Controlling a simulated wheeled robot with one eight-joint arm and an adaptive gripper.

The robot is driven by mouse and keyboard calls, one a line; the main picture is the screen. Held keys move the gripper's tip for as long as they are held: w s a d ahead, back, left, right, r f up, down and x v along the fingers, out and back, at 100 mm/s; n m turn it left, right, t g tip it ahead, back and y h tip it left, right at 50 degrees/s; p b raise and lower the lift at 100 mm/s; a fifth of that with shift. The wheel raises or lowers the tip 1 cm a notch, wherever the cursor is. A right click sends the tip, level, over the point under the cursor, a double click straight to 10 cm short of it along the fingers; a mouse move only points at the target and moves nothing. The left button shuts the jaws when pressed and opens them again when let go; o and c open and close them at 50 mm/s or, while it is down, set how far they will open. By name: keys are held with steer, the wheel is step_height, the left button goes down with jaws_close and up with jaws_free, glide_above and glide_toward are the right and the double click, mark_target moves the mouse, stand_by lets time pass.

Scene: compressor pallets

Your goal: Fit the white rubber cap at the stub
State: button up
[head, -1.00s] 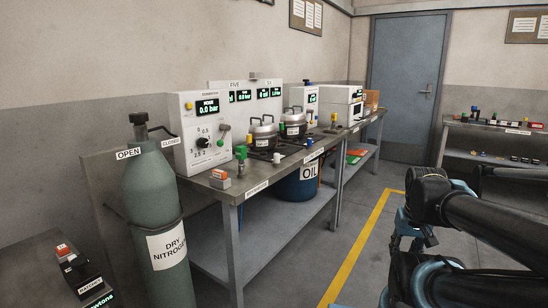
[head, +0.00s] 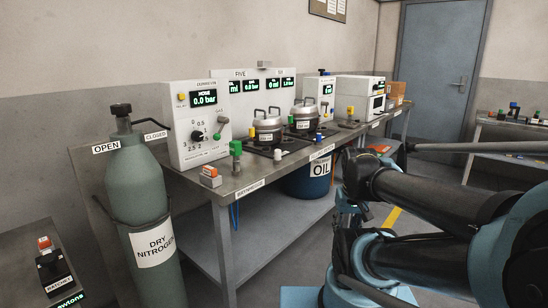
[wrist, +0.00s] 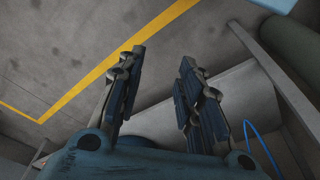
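A small white piece (head: 278,155) stands near the front edge of the steel bench, below the left pot; it may be the white rubber cap, but it is too small to be sure. A green-topped fitting (head: 236,157) stands to its left on the bench. I cannot tell which part is the stub. My gripper (wrist: 163,56) shows in the wrist view with its two fingers spread apart and nothing between them. It is over the floor beside a bench's lower shelf. The head view shows my arm at the right but not the fingers.
The bench (head: 212,184) carries a white gauge unit (head: 193,125), two pots (head: 268,130) and an orange-topped block (head: 210,176). A grey nitrogen cylinder (head: 142,190) stands at its left end. A blue oil drum (head: 308,183) is under it. Floor marked by a yellow line (wrist: 115,62) is clear.

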steer(key=shift+o, duration=1.2)
steer(key=shift+s+a+r, duration=0.15)
steer(key=shift+a+r, duration=0.05)
steer(key=shift+r, duration=0.75)
step_height(320, 180, up, 23)
steer(key=n+g, duration=0.2)
steer(key=n, duration=0.8)
glide_above(278, 150)
steer(key=shift+a, duration=0.1)
steer(key=shift+f, duration=4.5)
